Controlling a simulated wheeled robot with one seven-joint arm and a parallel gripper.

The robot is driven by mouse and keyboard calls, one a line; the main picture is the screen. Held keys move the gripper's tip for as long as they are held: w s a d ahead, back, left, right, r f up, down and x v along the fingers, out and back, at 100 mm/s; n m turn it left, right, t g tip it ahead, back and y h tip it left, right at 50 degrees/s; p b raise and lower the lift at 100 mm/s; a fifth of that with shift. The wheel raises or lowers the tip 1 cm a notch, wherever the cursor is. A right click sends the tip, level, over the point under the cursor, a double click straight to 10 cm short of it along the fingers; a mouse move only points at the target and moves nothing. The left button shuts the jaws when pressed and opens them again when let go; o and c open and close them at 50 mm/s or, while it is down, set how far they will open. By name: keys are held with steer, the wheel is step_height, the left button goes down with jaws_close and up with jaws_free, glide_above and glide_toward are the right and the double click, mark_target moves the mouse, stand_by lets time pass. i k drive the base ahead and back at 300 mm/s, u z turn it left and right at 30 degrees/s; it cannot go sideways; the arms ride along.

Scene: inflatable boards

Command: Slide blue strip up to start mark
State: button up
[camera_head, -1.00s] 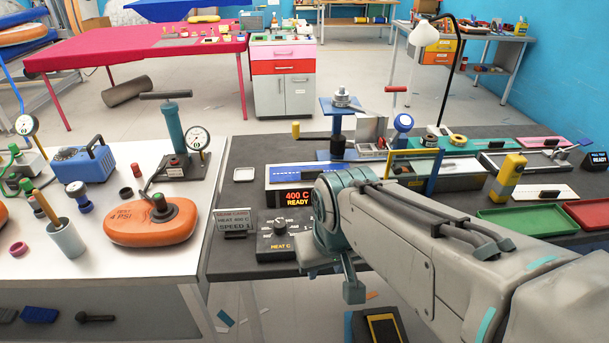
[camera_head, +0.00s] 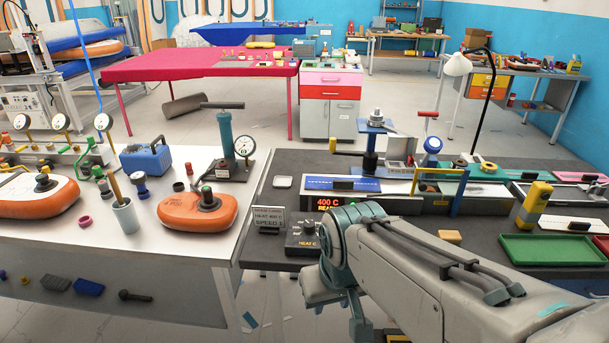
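A blue strip (camera_head: 318,183) lies flat on the left end of the long machine bed, just behind the display reading "400 C". A small black block sits on the middle of the strip. The start mark cannot be made out. My arm reaches in from the lower right and bends down in front of the dark bench. Its elbow is in front of the display's lower right part. My gripper cannot be made out in this view.
The control box with a knob (camera_head: 303,234) and a "SPEED 1" sign (camera_head: 268,219) stand left of my elbow. A yellow tool (camera_head: 535,205) stands upright near the green tray (camera_head: 555,249). A yellow frame (camera_head: 455,192) arches over the bed. The white table (camera_head: 165,240) is left.

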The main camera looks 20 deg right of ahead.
mark_target(311, 183)
steer(key=z, duration=0.25)
steer(key=i, duration=0.9)
steer(key=z, duration=0.4)
steer(key=k, duration=1.3)
steer(key=u, duration=0.6)
steer(key=i, duration=1.6)
steer(key=z, duration=0.6)
